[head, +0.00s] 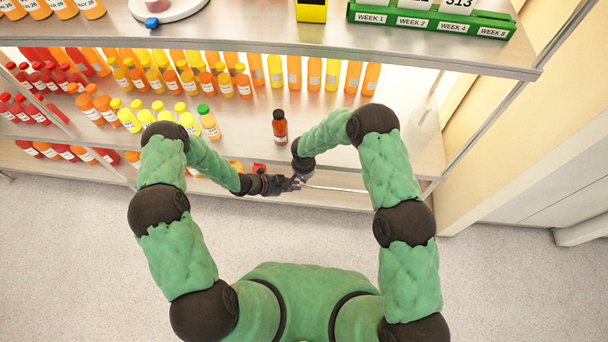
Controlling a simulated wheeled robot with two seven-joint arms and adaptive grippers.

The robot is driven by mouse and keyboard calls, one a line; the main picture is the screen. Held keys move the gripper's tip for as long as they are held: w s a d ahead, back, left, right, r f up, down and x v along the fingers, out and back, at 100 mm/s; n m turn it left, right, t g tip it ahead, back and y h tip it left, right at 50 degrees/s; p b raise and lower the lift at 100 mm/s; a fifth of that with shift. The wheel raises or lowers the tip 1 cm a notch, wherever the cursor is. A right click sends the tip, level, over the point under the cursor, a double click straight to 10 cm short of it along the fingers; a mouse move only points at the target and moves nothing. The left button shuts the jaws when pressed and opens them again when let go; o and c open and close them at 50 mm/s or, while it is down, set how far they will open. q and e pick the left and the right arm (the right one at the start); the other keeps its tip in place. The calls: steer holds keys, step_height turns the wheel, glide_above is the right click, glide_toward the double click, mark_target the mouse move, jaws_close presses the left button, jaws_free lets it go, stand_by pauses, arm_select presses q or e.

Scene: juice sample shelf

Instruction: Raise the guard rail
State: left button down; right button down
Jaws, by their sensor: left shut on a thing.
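The guard rail (340,189) shows as a thin pale bar along the front edge of the middle shelf, to the right of my grippers. My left gripper (292,184) reaches in from the left and is shut on the rail at this edge; the grip itself is small and partly covered. My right gripper (298,176) points down right beside the left one, with its fingers overlapping it in the picture. I cannot tell whether the right one is open or shut.
A small dark-capped orange-red bottle (280,127) stands alone on the shelf behind my grippers. Rows of juice bottles (160,85) fill the left and back. The shelf right of the lone bottle is mostly bare. A green week-labelled rack (430,20) sits on the upper shelf.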

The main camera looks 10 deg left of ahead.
stand_by(0.4)
steer(key=shift+s+r, duration=0.15)
steer(key=shift+s, duration=0.3)
arm_select(q)
steer(key=c, duration=1.2)
jaws_free()
arm_select(e)
steer(key=shift+s, duration=0.1)
arm_select(q)
steer(key=shift+a, duration=0.1)
